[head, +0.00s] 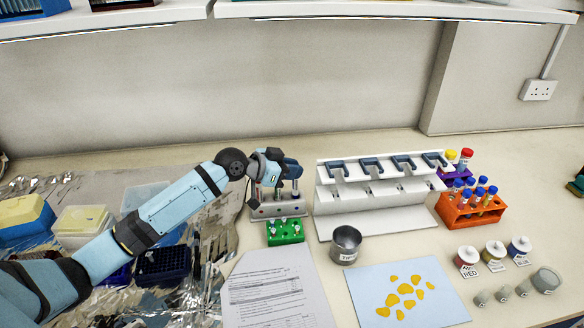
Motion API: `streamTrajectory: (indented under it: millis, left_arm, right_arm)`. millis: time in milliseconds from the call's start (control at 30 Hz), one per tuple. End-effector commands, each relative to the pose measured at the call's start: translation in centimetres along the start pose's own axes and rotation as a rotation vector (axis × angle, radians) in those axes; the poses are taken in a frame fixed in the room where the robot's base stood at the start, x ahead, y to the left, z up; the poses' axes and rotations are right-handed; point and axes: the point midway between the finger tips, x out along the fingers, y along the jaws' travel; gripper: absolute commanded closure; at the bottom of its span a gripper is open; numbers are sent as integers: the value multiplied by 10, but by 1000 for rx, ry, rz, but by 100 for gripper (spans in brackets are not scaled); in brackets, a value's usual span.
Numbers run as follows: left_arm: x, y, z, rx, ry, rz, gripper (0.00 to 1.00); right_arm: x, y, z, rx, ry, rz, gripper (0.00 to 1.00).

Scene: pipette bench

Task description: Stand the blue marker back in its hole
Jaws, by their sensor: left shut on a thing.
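My left gripper (275,178) is at the middle of the head view, just above a grey stand (277,210) at the back of the bench. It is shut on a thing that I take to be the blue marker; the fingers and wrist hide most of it. Its tilt and its distance from a hole are too small to tell. Thin upright parts show between the gripper and the stand. My right gripper is not in view.
A green rack (285,232) stands just in front of the grey stand. A white pipette rack (325,225), a metal cup (346,245) and an orange tube rack (470,213) are to the right. Printed paper (270,290) and a pale blue sheet (450,305) lie in front. Crumpled foil covers the left.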

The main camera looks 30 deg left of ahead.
Motion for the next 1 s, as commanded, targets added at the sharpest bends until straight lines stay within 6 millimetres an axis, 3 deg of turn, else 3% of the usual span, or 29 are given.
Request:
streamTrajectory:
  millis: [400, 433, 567, 867, 1000]
  left_arm:
    - [3, 0, 7, 0, -1, 0, 100]
    - [3, 0, 7, 0, -1, 0, 81]
    - [3, 0, 7, 0, -1, 0, 54]
    - [3, 0, 7, 0, -1, 0, 54]
    - [-10, -1, 8, 1, -2, -1, 54]
  right_arm:
    - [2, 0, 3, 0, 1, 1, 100]
    - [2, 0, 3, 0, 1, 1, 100]
    - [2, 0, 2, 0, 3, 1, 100]
    - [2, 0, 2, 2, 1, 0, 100]
    - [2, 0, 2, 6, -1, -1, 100]
